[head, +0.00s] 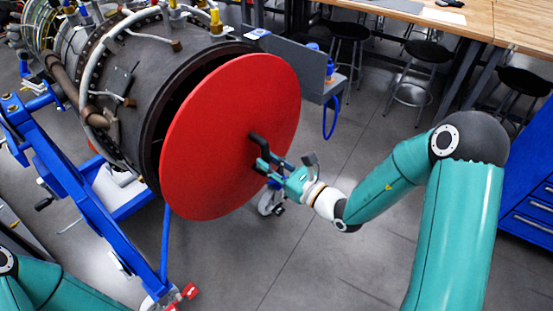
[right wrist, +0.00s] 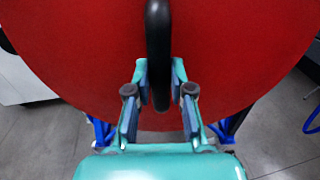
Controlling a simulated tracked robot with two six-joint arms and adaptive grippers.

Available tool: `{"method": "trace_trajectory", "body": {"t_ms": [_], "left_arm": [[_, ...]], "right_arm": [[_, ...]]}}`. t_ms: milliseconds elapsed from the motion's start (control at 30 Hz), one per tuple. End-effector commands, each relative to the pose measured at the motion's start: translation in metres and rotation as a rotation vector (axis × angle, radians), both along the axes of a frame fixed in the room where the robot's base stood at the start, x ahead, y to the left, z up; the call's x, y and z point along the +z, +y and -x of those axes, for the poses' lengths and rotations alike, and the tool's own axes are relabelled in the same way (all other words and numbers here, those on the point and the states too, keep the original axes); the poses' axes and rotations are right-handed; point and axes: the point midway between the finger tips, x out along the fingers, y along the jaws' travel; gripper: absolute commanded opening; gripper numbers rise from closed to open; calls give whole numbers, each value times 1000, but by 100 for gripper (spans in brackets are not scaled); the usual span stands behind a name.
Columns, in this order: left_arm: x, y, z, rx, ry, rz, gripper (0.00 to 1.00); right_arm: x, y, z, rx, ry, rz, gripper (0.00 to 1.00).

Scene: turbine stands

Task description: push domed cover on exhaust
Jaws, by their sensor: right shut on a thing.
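The red domed cover (head: 222,130) stands in front of the open end of the turbine exhaust (head: 158,140) in the head view. A dark gap shows between them along the upper left edge, so the cover sits slightly off the exhaust there. My right gripper (head: 265,164) is shut on the cover's black handle (head: 257,146). In the right wrist view, the handle (right wrist: 158,45) runs down between the two fingers (right wrist: 159,100), with the red cover (right wrist: 90,50) behind. My left gripper is out of view; only part of my left arm shows at the lower left.
A blue stand (head: 70,175) carries the turbine on the left. Black stools (head: 415,75) and a wooden bench (head: 430,12) are at the back right. A blue drawer cabinet (head: 530,190) stands at the right edge.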

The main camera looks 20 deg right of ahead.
Motion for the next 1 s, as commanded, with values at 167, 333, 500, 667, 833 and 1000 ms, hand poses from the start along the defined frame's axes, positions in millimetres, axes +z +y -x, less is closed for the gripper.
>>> {"method": "trace_trajectory", "body": {"t_ms": [167, 333, 500, 667, 833, 1000], "left_arm": [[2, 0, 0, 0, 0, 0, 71], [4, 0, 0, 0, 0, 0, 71], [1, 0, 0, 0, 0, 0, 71], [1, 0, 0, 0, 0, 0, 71], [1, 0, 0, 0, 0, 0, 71], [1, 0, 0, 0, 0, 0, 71]], "right_arm": [[2, 6, -11, 2, -5, -1, 0], [2, 14, -24, 2, -6, -2, 0], [1, 19, -35, 1, -6, -1, 0], [1, 21, -39, 2, -6, -1, 0], [1, 22, -40, 1, -5, -1, 0], [1, 21, -40, 1, -5, -1, 0]]}}
